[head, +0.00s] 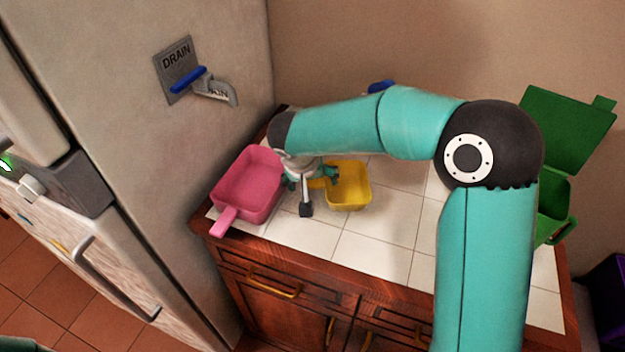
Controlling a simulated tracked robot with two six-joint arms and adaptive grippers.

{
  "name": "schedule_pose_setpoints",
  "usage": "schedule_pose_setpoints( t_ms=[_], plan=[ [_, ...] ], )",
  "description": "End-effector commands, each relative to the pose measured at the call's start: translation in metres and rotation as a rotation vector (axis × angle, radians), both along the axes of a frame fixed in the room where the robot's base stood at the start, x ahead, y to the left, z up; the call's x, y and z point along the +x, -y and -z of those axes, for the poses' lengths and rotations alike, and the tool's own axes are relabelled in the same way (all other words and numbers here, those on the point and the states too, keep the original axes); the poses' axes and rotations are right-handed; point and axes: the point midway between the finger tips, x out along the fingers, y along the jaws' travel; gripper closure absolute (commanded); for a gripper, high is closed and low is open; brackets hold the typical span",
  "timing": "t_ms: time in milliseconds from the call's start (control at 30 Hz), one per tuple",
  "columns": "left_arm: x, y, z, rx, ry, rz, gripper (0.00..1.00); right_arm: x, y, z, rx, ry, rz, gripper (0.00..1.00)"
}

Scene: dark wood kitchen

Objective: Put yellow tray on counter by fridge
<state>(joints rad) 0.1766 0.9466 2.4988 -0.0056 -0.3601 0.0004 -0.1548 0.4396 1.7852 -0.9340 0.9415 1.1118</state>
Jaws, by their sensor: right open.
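The yellow tray (350,190) sits on the white tiled counter (372,255), right of a pink tray. The fridge (130,110) stands at the left, beside the counter. My right gripper (305,205) is open, low over the counter between the pink tray and the yellow tray. It is at the left side of the yellow tray, close to its handle end, which it partly hides. I cannot tell whether it touches the tray. My left gripper is not in view.
The pink tray (247,187) with a handle lies at the counter's left end, near the fridge. A green bin (552,205) with a raised lid stands at the right end. A blue object (381,86) shows behind my right arm. The front middle of the counter is clear.

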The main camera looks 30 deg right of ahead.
Motion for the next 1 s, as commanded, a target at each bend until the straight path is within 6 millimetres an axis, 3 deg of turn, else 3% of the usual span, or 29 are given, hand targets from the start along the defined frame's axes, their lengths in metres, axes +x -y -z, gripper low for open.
schedule_pose_setpoints(
  t_ms=[233,700,1000],
  plan=[
    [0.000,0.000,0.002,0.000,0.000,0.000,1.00,-0.005,-0.007,-0.022,0.000,0.005,-0.001,0.14],
    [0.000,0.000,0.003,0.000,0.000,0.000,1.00,-0.029,-0.035,-0.098,0.000,0.002,0.000,0.14],
    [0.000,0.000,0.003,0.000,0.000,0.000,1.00,-0.033,-0.039,-0.109,0.000,0.000,0.001,0.14]
  ],
)
